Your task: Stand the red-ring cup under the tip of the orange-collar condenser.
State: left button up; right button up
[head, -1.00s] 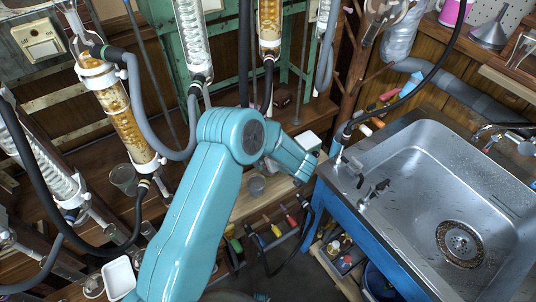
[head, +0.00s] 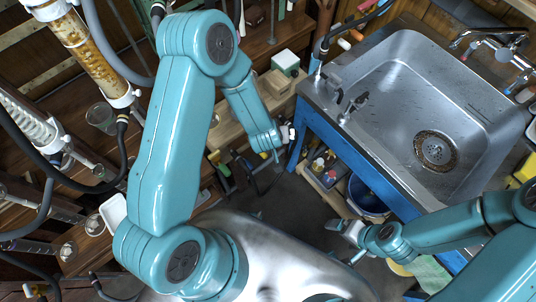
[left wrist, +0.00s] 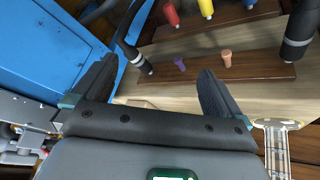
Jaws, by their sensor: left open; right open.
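A condenser with amber coils (head: 95,55) runs slanting at the upper left of the head view; I cannot tell an orange collar on it. A clear glass cup (head: 101,117) stands on the wooden bench near its lower end; no red ring is discernible on it. My left gripper (head: 286,134) is between the bench and the sink, away from the cup. In the left wrist view its two dark fingers (left wrist: 155,75) are spread with nothing held between them. My right gripper (head: 340,228) is open and empty, low in front of the sink cabinet.
A steel sink (head: 385,100) on a blue frame fills the right. A clear-coiled condenser (head: 30,125) and dark hoses crowd the left. A white tray (head: 112,212) sits on the bench. Small purple (left wrist: 179,64) and orange (left wrist: 227,58) pegs stand on a wooden board below my left gripper.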

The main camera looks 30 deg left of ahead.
pick_arm(q)
jog(key=s+d+f+m+g+h, duration=0.1)
jog(key=s+d+m+g+h, duration=0.1)
jog(key=s, duration=0.7)
jog(key=s+d+f+m+g+h, duration=0.2)
jog(key=s+d, duration=0.3)
jog(key=s, duration=0.3)
jog(key=shift+s+g+h, duration=0.4)
jog(key=shift+g+h, duration=0.2)
jog(key=shift+g, duration=0.1)
jog(key=c, duration=1)
pick_arm(e)
jog(key=c, duration=0.9)
pick_arm(q)
jog(key=shift+w+d, duration=0.1)
jog(key=shift+d, duration=0.05)
jog(key=shift+c, duration=0.4)
pick_arm(e)
jog(key=shift+d, duration=0.1)
jog(key=shift+c, duration=0.2)
pick_arm(q)
jog(key=shift+d, duration=0.1)
pick_arm(e)
jog(key=shift+s+d, duration=0.1)
